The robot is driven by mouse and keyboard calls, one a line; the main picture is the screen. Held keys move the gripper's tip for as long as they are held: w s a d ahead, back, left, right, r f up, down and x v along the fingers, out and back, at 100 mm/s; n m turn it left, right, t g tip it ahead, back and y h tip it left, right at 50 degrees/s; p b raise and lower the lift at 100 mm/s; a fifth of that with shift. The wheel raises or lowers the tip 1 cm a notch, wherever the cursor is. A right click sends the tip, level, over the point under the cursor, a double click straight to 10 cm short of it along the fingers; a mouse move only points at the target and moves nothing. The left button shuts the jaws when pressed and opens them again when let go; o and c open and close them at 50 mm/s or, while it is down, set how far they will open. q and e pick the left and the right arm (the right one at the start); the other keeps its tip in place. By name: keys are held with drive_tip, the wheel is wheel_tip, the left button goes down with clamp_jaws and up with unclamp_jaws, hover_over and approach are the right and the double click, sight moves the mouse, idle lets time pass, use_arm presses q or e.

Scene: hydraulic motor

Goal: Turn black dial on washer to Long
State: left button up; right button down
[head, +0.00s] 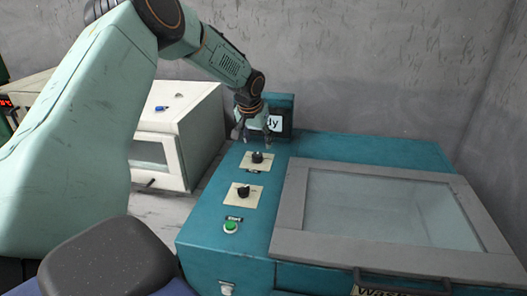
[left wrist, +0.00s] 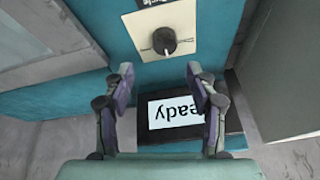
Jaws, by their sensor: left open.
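The teal washer (head: 340,150) has two black dials on cream plates: a far dial (head: 257,157) and a near dial (head: 243,191). One black dial (left wrist: 165,40) shows in the left wrist view on its plate, with a partly cut-off label; the dial's setting marks are too small to read. My left gripper (head: 254,138) is above the far end of the control strip, just beyond the far dial. In the left wrist view its fingers (left wrist: 159,76) are spread apart with nothing between them, and the dial is ahead of them, apart. My right gripper is not in view.
A dark display (head: 281,125), partly reading "Ready", stands behind the dials, close to the gripper. A green start button (head: 231,226) is at the near end. A grey-framed glass lid (head: 290,205) lies right of the dials. A white cabinet (head: 200,105) stands left.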

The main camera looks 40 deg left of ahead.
sight(258, 154)
use_arm(q)
drive_tip(key=f, duration=0.1)
drive_tip(key=a+f, duration=0.1)
drive_tip(key=shift+s+a+f, duration=0.1)
drive_tip(key=shift+a+f, duration=0.1)
drive_tip(key=shift+f, duration=0.15)
drive_tip(key=x, duration=0.2)
drive_tip(key=b+x, duration=0.1)
drive_tip(key=x, duration=0.1)
drive_tip(key=shift+w+d, duration=0.2)
drive_tip(key=shift+w, duration=0.2)
drive_tip(key=shift+w+f, duration=0.15)
drive_tip(key=shift+s+a, duration=0.1)
drive_tip(key=shift+s, duration=0.35)
drive_tip(key=shift+w, duration=0.2)
drive_tip(key=shift+c, duration=0.5)
drive_tip(key=shift+w+f, duration=0.1)
drive_tip(key=shift+w, duration=0.2)
drive_tip(key=c, duration=0.3)
drive_tip(key=shift+s, duration=0.3)
drive_tip(key=c, duration=0.5)
drive_tip(key=shift+w, duration=0.1)
drive_tip(key=shift+c, duration=1.2)
